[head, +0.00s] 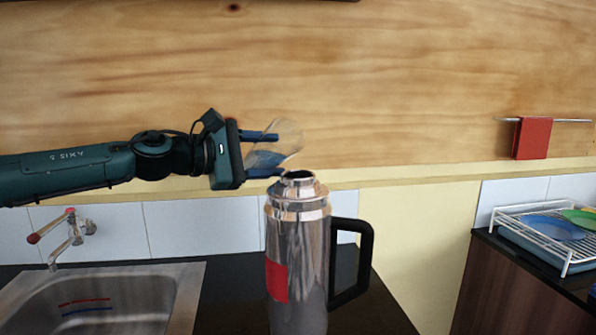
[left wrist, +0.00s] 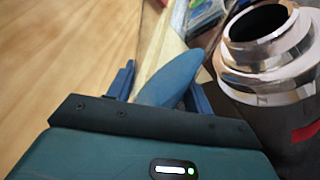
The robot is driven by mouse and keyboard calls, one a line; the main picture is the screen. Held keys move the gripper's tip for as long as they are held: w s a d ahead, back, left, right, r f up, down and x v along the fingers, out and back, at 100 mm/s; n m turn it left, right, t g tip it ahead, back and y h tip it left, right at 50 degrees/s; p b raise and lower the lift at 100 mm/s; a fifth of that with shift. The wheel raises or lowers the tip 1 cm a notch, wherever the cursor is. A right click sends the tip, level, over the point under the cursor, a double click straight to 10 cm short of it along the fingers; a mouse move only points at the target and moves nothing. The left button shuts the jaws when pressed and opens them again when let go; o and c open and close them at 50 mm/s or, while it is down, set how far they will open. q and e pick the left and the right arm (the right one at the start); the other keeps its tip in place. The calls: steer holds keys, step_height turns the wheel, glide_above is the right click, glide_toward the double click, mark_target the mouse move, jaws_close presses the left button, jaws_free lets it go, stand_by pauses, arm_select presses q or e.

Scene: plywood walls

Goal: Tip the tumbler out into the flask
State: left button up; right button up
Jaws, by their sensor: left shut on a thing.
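The tumbler (head: 289,137) is clear and holds something blue, probably liquid, in its lower part. My left gripper (head: 274,154) is shut on it, and it tilts with its upper end leaning right. It is just above and slightly left of the mouth of the flask, apart from it as far as I can tell. The flask (head: 312,245) is shiny steel with a red patch and a black handle on its right; it stands upright and open. In the left wrist view, the flask (left wrist: 262,62) is right of the tumbler (left wrist: 152,38) and its blue contents. My right gripper is out of view.
A steel sink (head: 95,300) with a tap (head: 72,238) is at the lower left. A white dish rack (head: 545,235) with plates stands on a separate counter at the right. A red towel (head: 532,138) hangs on a rail. The dark counter left of the flask is clear.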

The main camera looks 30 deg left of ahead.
mark_target(267, 136)
arm_select(q)
steer(key=shift+a+r+m+p, duration=0.1)
steer(key=shift+r+m+p, duration=0.4)
steer(key=shift+p, duration=0.25)
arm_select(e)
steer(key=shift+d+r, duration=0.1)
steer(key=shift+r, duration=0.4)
arm_select(q)
steer(key=shift+r+p, duration=0.15)
steer(key=shift+p, duration=0.15)
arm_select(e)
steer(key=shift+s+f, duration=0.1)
arm_select(q)
steer(key=shift+r+m+p, duration=0.25)
steer(key=shift+m+p, duration=0.25)
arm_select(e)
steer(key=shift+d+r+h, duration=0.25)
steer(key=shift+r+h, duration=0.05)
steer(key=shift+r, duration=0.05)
arm_select(q)
steer(key=shift+r+p, duration=0.15)
steer(key=shift+p, duration=0.15)
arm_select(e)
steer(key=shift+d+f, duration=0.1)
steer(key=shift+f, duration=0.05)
arm_select(q)
steer(key=shift+r+m, duration=0.1)
steer(key=shift+m, duration=0.2)
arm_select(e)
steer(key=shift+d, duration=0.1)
